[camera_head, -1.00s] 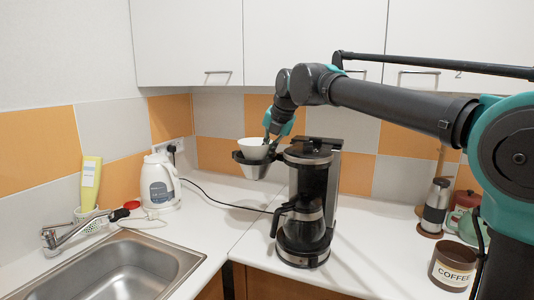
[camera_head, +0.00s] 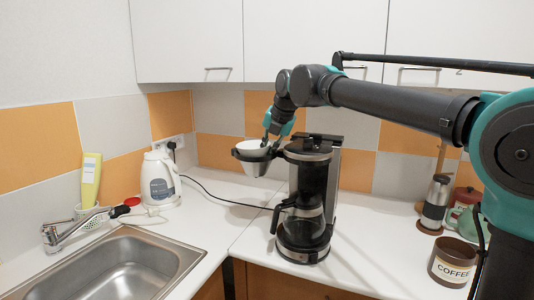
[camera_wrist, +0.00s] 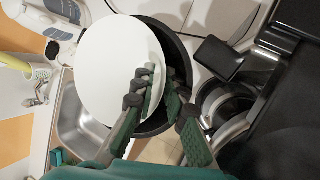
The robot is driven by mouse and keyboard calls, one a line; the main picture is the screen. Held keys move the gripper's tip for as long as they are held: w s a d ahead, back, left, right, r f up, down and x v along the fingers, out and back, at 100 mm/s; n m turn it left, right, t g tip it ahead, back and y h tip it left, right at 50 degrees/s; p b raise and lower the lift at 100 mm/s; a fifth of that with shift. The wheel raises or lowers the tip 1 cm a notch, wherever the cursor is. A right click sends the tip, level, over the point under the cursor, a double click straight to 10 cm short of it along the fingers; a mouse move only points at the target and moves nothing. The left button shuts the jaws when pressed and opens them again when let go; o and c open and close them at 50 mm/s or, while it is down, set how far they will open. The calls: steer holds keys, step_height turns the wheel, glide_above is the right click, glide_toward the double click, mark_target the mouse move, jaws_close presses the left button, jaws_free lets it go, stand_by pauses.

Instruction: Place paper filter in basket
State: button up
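The white paper filter (camera_head: 252,145) sits down in the dark filter basket (camera_head: 237,154), which sticks out to the left of the coffee maker (camera_head: 313,185). In the wrist view the filter (camera_wrist: 108,72) is a wide white round that covers most of the basket; the dark basket rim (camera_wrist: 180,52) shows along its right side. My gripper (camera_wrist: 164,75) is at the filter's right edge, one finger over the white and the other over the dark rim. A gap shows between the fingers, so it looks open. The basket's inside is mostly hidden.
The glass carafe (camera_head: 302,224) stands in the coffee maker. A sink (camera_head: 125,262) lies at the left, with a white kettle (camera_head: 160,180) behind it. A coffee canister (camera_head: 452,262) and a grinder (camera_head: 435,203) stand at the right. Wall cupboards are above.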

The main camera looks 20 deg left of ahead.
steer(key=shift+r, duration=0.3)
steer(key=v, duration=1.2)
steer(key=shift+r, duration=0.25)
steer(key=shift+s, duration=0.1)
